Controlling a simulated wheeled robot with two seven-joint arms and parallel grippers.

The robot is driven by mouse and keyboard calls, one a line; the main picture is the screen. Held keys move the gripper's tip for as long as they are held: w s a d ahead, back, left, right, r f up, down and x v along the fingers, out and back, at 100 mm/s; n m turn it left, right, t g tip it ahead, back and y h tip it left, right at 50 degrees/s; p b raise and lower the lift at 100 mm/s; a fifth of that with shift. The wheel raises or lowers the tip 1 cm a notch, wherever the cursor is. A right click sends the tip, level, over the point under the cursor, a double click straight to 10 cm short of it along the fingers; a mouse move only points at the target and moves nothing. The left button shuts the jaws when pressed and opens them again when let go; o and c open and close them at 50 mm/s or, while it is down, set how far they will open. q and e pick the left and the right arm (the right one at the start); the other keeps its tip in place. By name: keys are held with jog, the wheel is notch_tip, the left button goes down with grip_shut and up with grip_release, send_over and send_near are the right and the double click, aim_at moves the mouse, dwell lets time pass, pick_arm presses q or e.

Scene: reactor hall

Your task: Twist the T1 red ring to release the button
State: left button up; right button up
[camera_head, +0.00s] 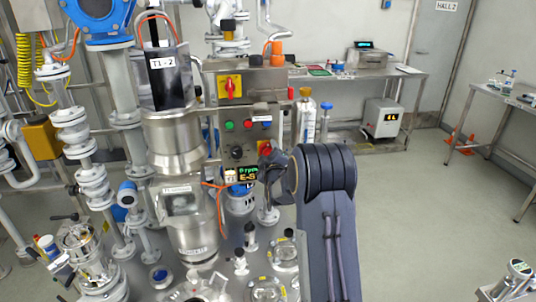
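The T1 control panel (233,112) stands at centre, grey, with a red-and-yellow rotary switch above and small coloured buttons below. At its lower right a red button on a yellow plate (265,146) shows in part; its ring cannot be made out clearly. My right gripper (265,160) is at this button, in front of its lower right side. My dark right arm comes up from the bottom and hides part of that area. Contact and finger opening cannot be told. A small display (248,173) below the panel reads "0 rpm" and "E-S". My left gripper is not in view.
Steel vessels marked T1-2 (172,140) and pipework crowd the left. Valves and fittings (240,262) stand below the panel. A bench (405,72) with instruments is behind, and a side table (515,101) is at right. The floor at right is mostly clear.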

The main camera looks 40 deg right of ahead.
jog(key=c, duration=0.6)
jog(key=shift+o, duration=0.2)
jog(key=shift+m+b, duration=4.4)
jog(key=shift+b, duration=2.05)
jog(key=o, duration=1)
jog(key=shift+c, duration=0.2)
jog(key=shift+s, duration=0.15)
